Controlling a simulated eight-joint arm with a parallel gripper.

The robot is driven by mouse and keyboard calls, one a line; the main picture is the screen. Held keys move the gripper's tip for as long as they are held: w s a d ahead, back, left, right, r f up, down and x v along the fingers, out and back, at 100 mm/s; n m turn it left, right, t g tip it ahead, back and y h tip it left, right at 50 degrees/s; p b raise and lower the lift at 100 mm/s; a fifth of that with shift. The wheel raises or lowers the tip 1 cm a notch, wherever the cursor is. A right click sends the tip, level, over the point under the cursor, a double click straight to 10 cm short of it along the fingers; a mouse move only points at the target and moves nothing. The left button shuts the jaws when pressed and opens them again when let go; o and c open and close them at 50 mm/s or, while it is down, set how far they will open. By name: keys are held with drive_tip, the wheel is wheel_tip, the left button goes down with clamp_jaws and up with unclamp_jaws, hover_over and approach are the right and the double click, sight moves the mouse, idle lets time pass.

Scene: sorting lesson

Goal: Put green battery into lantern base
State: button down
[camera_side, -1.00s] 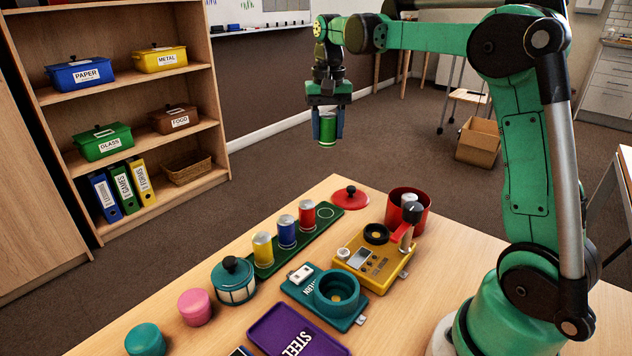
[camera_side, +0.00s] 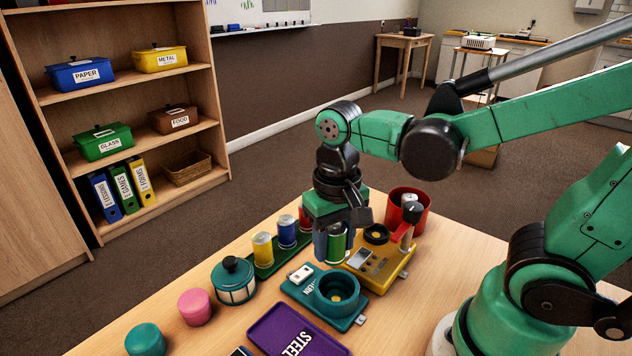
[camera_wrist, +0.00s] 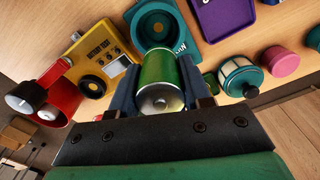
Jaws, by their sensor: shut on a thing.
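My gripper (camera_side: 336,242) is shut on the green battery (camera_side: 336,245) and holds it upright. The battery also shows between the fingers in the wrist view (camera_wrist: 158,75), with its silver end toward the camera. The teal lantern base (camera_side: 318,287), a plate with a round cup, lies on the table. In the side view the battery is above and just behind the cup. In the wrist view the lantern base (camera_wrist: 150,15) shows beyond the battery, which hides part of it.
A yellow tester (camera_side: 372,268) stands close on the right, with a red bin (camera_side: 424,205) behind it. A green rack with yellow, blue (camera_side: 287,231) and red batteries is at left. The lantern top (camera_side: 235,281) and a purple STEEL tray (camera_side: 272,343) lie nearer.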

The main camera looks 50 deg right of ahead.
sight(340, 263)
drive_tip(key=shift+s+a+f, duration=0.2)
drive_tip(key=shift+s+f, duration=0.4)
drive_tip(key=shift+f, duration=0.05)
drive_tip(key=shift+w+f, duration=0.1)
drive_tip(key=shift+f, duration=2.5)
drive_tip(key=shift+r, duration=0.7)
drive_tip(key=shift+s, duration=0.2)
drive_tip(key=shift+w+f, duration=0.2)
drive_tip(key=shift+f, duration=0.45)
drive_tip(key=shift+r, duration=0.25)
